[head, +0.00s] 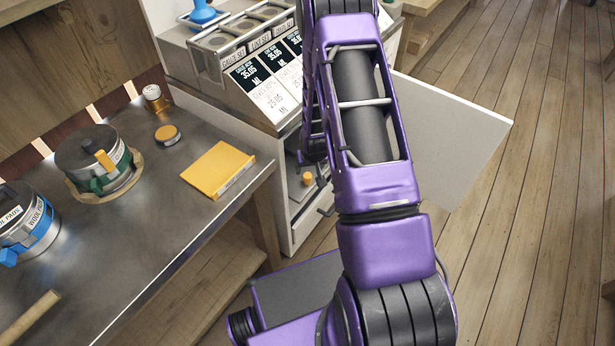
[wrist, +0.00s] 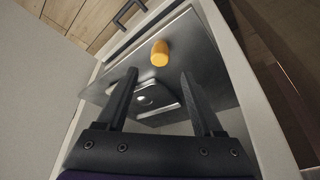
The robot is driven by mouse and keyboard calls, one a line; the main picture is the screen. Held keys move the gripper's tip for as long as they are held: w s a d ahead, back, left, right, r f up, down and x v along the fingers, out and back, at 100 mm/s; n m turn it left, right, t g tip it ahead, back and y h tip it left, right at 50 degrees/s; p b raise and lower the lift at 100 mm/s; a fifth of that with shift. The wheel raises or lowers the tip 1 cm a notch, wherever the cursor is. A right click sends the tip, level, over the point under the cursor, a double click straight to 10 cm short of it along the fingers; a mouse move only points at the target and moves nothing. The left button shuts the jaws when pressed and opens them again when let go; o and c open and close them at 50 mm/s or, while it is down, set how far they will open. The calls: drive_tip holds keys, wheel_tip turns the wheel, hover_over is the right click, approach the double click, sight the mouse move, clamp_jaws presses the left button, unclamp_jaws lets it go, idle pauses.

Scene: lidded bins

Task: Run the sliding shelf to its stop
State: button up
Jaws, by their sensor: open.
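The sliding shelf (wrist: 200,55) is a grey metal sheet inside a white cabinet (wrist: 235,60). An orange cylinder (wrist: 160,53) stands on it, and a metal piece with a round hole (wrist: 150,97) lies nearer my gripper. My gripper (wrist: 159,74) is open, its two dark fingers pointing over the shelf with nothing between the tips. I cannot tell whether a finger touches the shelf. In the head view, the orange cylinder (head: 307,179) shows in the cabinet opening; my arm hides much of the shelf and my gripper. How far out the shelf is cannot be told.
A white door panel (head: 455,130) stands open right of my arm. A dark handle (wrist: 128,14) is on the cabinet front below. A metal table (head: 150,215) with lidded tins (head: 95,160) and a yellow box (head: 217,170) stands left. Wooden floor is free at right.

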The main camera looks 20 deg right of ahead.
sight(307, 175)
drive_tip(key=b+x, duration=0.1)
drive_tip(key=x, duration=0.7)
drive_tip(key=shift+w+d+f, duration=0.1)
drive_tip(key=shift+w+f, duration=0.05)
drive_tip(key=shift+f, duration=0.05)
clamp_jaws()
